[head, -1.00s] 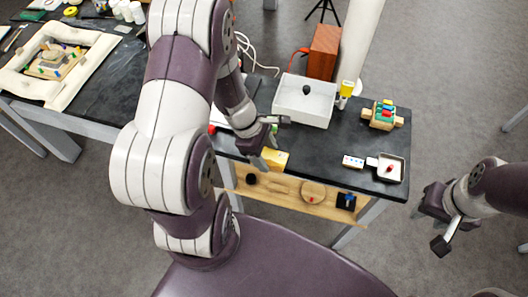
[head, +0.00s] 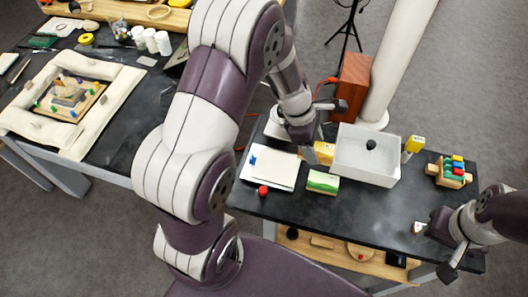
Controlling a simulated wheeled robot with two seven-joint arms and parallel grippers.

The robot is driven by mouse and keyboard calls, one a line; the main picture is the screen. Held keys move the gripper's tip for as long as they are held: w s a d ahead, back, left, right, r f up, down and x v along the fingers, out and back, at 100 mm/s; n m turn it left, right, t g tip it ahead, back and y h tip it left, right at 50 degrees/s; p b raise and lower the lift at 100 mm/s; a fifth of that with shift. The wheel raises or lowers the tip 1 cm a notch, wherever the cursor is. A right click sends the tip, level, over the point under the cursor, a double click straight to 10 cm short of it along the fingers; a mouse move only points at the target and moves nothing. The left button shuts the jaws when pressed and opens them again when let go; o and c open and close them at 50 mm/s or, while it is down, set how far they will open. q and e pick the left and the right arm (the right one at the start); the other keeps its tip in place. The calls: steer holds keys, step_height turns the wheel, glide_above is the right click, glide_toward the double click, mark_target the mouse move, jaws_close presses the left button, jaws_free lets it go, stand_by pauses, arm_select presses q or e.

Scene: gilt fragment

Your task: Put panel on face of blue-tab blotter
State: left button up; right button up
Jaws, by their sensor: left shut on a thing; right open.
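The yellow panel (head: 325,152) is at my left gripper (head: 316,138), which is shut on it over the table's back part, just left of the white tray. My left forearm and hand hide part of the panel. The blue-tab blotter (head: 274,168) is a flat white sheet lying left of and nearer than the panel, with a small blue mark at its left edge. Its face looks bare. The panel is apart from it in the picture; its height cannot be told. My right gripper (head: 437,251) is open and empty at the table's front right.
The white tray (head: 385,176) holds a black knob. A wooden block with coloured pieces (head: 450,172) stands far right. The table's front middle is clear.

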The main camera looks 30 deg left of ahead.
arm_select(q)
steer(key=s+a+f, duration=0.2)
steer(key=a+f, duration=0.1)
glide_above(278, 166)
steer(key=a, duration=0.2)
steer(key=x, duration=0.3)
steer(key=shift+s+a+f+p, duration=0.15)
steer(key=shift+s+a+p, duration=0.05)
steer(key=shift+a+p, duration=0.1)
steer(key=f, duration=0.3)
steer(key=shift+s+d+f, duration=0.2)
steer(key=shift+s+f, duration=0.05)
steer(key=shift+s, duration=0.05)
steer(key=shift+f, duration=0.25)
steer(key=shift+w+a+f, duration=0.1)
steer(key=shift+w+a, duration=0.05)
steer(key=shift+f, duration=0.1)
steer(key=o, duration=1)
steer(key=shift+o, duration=0.2)
arm_select(e)
steer(key=shift+d+r, duration=0.15)
steer(key=shift+d, duration=0.4)
